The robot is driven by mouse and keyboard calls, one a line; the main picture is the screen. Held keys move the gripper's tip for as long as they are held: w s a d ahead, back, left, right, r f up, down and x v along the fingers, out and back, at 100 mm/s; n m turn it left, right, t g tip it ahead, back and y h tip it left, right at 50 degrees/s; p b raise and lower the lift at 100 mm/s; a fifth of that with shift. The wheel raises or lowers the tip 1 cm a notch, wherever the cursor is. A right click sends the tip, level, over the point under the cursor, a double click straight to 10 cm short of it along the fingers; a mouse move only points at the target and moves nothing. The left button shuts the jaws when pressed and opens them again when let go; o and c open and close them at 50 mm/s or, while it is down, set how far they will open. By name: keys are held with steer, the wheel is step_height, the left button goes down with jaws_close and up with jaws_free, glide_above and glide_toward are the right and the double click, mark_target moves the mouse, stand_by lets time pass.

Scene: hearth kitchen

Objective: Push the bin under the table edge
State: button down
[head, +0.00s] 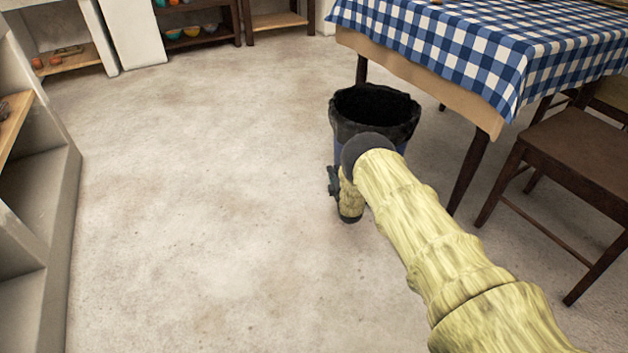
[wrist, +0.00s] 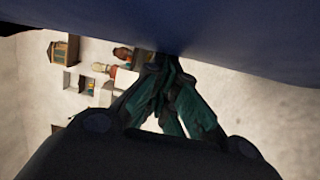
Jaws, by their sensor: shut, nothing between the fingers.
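The bin (head: 375,106) is blue with a black liner folded over its rim. It stands upright on the floor, beside the near left side of the table (head: 470,60), close to the table edge. My gripper (head: 334,181) is low at the bin's left side, partly hidden behind my arm. In the wrist view the fingertips (wrist: 172,62) are together, with nothing between them, close against a large dark blue surface (wrist: 240,30) that looks like the bin's wall. I cannot tell whether they touch it. My arm hides the bin's lower part in the head view.
A wooden chair (head: 580,155) stands at the right, by the table. A dark table leg (head: 468,172) comes down right of the bin. Pale shelves (head: 35,200) line the left edge. The floor (head: 190,170) at the left and middle is clear.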

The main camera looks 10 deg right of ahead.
steer(key=d, duration=0.2)
steer(key=w+d, duration=0.1)
steer(key=d, duration=0.1)
steer(key=shift+a, duration=0.1)
steer(key=s+a+p, duration=0.4)
steer(key=s+p, duration=0.1)
steer(key=s, duration=0.6)
